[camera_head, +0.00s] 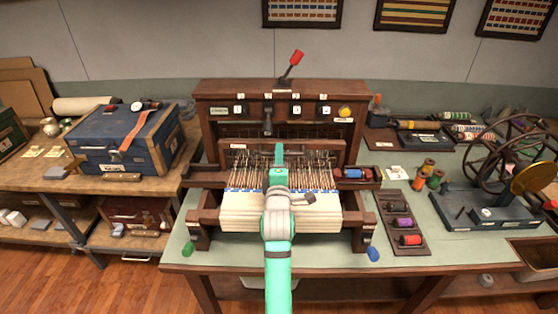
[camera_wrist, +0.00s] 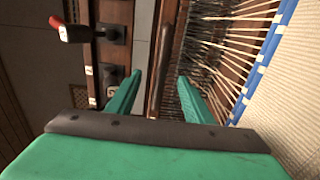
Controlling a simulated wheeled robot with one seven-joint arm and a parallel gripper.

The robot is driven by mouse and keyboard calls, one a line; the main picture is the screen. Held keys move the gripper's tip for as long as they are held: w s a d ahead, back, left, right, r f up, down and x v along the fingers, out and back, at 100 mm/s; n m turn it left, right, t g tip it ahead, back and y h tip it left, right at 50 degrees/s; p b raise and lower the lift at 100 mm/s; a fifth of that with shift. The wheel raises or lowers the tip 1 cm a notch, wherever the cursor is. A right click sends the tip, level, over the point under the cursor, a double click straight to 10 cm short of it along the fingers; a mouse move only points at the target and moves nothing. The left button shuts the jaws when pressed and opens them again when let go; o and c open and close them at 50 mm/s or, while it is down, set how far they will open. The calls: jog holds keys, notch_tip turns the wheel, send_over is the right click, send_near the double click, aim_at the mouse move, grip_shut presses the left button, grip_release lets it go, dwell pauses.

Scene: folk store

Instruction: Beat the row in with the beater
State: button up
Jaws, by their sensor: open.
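The loom stands on the table in the middle of the head view, with pale cloth (camera_head: 245,213) at its front and a blue-and-white edge where the warp threads start. The beater (camera_head: 325,147) is a brown wooden bar across the warp, behind the cloth. My gripper (camera_head: 279,152) is open and empty at the middle of this bar, partly hiding it. In the wrist view the two green fingers (camera_wrist: 159,79) are apart, with the wooden bar (camera_wrist: 167,55) running between their tips. I cannot tell whether they touch it. The blue-edged cloth (camera_wrist: 285,85) lies to the right.
A red-knobbed lever (camera_head: 296,58) rises from the loom's top. A shuttle with blue thread (camera_head: 355,174) sits at the loom's right side. A spool tray (camera_head: 409,241) and a winding wheel (camera_head: 500,155) stand right; a blue chest (camera_head: 115,140) stands left.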

jog(key=s, duration=0.8)
dwell(0.7)
jog(key=shift+w, duration=0.1)
jog(key=shift+d, duration=0.15)
jog(key=shift+a, duration=0.25)
dwell(0.4)
